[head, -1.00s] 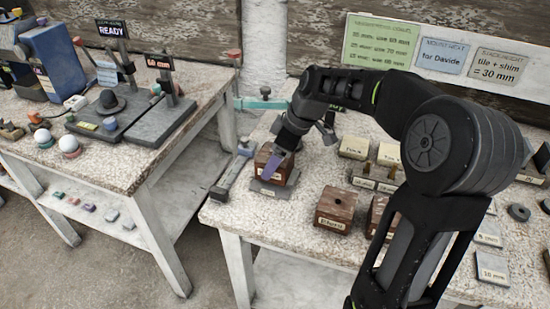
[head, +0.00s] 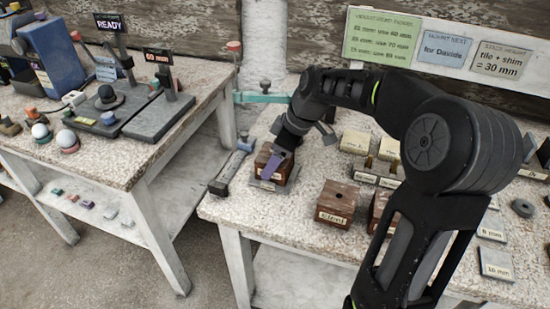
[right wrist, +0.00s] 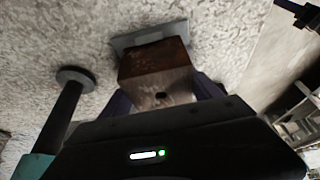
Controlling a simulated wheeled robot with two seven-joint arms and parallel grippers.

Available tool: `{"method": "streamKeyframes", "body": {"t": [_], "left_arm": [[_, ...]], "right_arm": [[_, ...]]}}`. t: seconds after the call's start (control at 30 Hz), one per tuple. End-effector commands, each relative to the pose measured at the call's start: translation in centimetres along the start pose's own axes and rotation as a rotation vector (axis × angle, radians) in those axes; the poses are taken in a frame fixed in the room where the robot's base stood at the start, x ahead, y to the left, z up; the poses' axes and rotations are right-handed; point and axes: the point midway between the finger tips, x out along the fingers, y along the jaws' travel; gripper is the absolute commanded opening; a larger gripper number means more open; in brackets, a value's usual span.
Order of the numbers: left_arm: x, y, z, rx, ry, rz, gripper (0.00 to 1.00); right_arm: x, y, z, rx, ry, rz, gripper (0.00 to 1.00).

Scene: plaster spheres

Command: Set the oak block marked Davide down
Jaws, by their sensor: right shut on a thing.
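A dark brown wooden block (head: 268,166) is between the purple fingers of my right gripper (head: 274,166) on the near right table. My right gripper is shut on it from above. The block is upright over a grey plate (head: 264,186); I cannot tell whether it touches the plate. In the right wrist view the block (right wrist: 155,78) shows between the fingers, with the plate (right wrist: 150,36) beyond it. Its label is not readable. My left gripper is not in view.
A labelled brown block (head: 335,203) stands right of the held one, and another (head: 378,212) is partly behind my arm. A grey clamp-like bar (head: 232,168) lies close on the left. Pale labelled blocks (head: 355,142) stand behind. The left table (head: 110,170) is across a gap.

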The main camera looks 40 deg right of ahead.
Motion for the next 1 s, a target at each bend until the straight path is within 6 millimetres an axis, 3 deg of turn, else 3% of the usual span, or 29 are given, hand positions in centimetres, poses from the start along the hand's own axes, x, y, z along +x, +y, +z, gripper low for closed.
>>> {"method": "streamKeyframes", "body": {"t": [0.2, 0.23, 0.5, 1.0], "left_arm": [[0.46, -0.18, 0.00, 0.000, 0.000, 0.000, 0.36], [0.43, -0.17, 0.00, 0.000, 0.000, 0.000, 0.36], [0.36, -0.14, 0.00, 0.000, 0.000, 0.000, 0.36], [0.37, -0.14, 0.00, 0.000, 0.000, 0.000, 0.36]], "right_arm": [[0.47, 0.01, 0.16, 0.000, 0.001, 0.001, 0.17], [0.44, 0.01, 0.14, -0.001, 0.001, 0.001, 0.73], [0.39, 0.01, 0.15, 0.000, 0.000, 0.000, 0.96], [0.42, -0.01, 0.18, 0.000, 0.000, 0.000, 0.98]]}}
